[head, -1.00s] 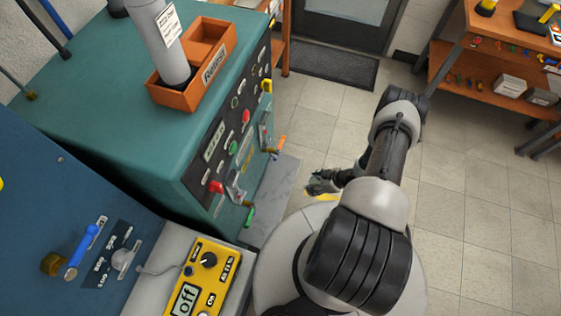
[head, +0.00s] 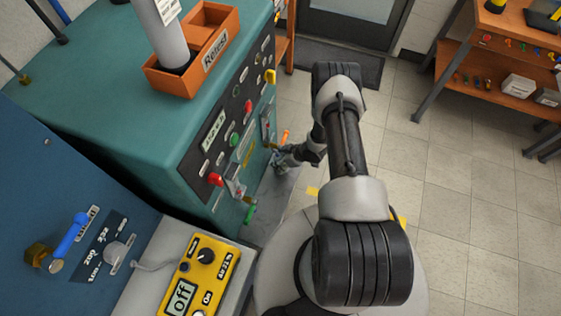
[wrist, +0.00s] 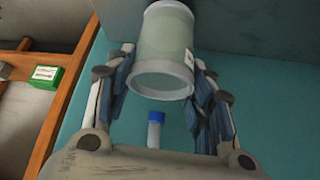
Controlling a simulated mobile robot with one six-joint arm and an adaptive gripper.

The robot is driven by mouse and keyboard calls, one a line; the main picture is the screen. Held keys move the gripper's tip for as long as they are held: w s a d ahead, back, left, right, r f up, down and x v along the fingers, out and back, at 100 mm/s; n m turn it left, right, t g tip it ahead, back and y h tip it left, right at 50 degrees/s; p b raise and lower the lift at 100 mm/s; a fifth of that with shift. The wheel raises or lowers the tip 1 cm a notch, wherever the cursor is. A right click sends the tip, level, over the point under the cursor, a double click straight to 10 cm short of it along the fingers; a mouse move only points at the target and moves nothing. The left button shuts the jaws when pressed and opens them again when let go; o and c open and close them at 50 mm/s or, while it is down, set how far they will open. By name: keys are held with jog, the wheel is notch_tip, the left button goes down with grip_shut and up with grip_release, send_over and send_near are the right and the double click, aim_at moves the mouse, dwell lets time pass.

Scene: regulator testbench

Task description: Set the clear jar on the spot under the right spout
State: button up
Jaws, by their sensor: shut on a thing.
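The clear jar (wrist: 163,55) is in the wrist view, pale and see-through, with a white rim towards the camera and a small label on its right side. My gripper (wrist: 165,72) has its fingers on both sides of the jar and is shut on it. In the head view my gripper (head: 284,156) is low at the right part of the teal bench's front, near an orange lever (head: 285,135). I cannot make out the jar there. A metal fitting (head: 236,187) is on the panel, left of my gripper. The right spout and the spot under it are not clear.
The teal bench (head: 110,110) carries an orange tray (head: 190,82) with a grey cylinder (head: 163,35). A red lever (head: 215,179) and a green handle (head: 250,213) stick out in front. A blue-capped item (wrist: 155,128) shows below the jar.

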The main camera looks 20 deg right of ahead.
jog(key=shift+w+a+f+b, duration=0.1)
jog(key=shift+f+b, duration=0.3)
jog(key=shift+f, duration=0.5)
jog(key=shift+r, duration=0.15)
jog(key=o, duration=1.2)
